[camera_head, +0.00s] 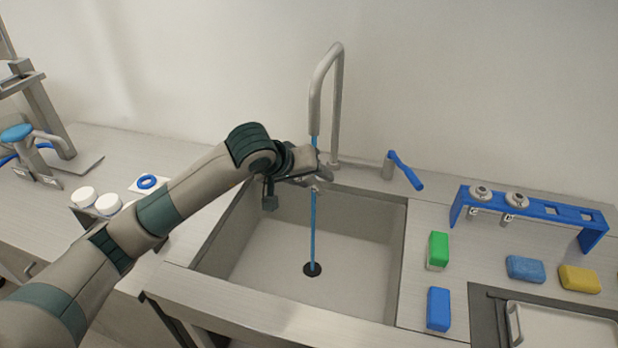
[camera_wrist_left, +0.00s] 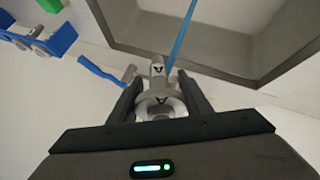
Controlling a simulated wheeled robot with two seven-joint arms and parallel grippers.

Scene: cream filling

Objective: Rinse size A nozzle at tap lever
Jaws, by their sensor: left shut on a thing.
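My left gripper (camera_head: 318,178) is over the sink, under the tap spout (camera_head: 318,95). In the left wrist view the left gripper (camera_wrist_left: 160,95) is shut on the size A nozzle (camera_wrist_left: 160,104), a grey metal piece marked with a black A. A thin blue stream of water (camera_head: 313,230) runs from the spout past the gripper to the drain (camera_head: 312,269). In the wrist view the stream (camera_wrist_left: 181,38) meets the nozzle's tip. The blue tap lever (camera_head: 406,171) is right of the spout and also shows in the wrist view (camera_wrist_left: 100,73). My right gripper is not in view.
Green (camera_head: 438,247) and blue (camera_head: 438,309) blocks and blue (camera_head: 525,268) and yellow (camera_head: 579,279) sponges lie nearby. White-lidded jars (camera_head: 108,205) and a blue ring (camera_head: 147,182) are left.

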